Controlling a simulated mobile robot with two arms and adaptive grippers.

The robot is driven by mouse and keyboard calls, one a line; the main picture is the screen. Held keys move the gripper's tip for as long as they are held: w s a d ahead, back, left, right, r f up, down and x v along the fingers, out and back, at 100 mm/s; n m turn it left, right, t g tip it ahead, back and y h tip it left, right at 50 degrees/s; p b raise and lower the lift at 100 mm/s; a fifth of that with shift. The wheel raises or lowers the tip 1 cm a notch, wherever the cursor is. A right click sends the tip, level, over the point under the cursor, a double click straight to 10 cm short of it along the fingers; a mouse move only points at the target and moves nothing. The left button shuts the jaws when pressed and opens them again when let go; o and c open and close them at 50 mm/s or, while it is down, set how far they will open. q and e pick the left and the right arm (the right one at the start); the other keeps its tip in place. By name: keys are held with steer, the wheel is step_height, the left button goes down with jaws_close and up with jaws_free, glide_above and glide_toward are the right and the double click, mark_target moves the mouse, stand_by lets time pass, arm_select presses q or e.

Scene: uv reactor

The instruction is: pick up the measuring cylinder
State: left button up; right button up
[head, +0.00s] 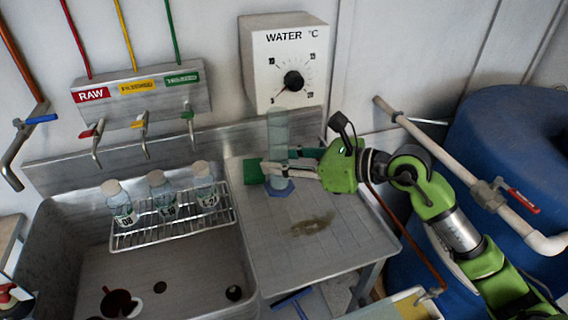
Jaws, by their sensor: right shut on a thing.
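The measuring cylinder (278,133) is a tall, clear bluish tube with a blue hexagonal base (280,189). It stands upright at the back of the metal drainboard, below the water dial. My right gripper (278,170) reaches in from the right and is shut around the lower part of the cylinder. The fingers hide part of the tube there. I cannot tell whether the base touches the board. My left gripper is not in view.
A wire rack (172,222) with bottles (205,183) spans the sink (165,275) on the left. The water dial box (285,60) is on the wall behind. The drainboard (325,254) is clear in front, with a brown stain.

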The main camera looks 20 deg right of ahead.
steer(key=s+a+r, duration=0.4)
steer(key=s+a, duration=0.1)
steer(key=s, duration=0.2)
steer(key=shift+s+b, duration=0.15)
steer(key=shift+b, duration=0.25)
stand_by(0.3)
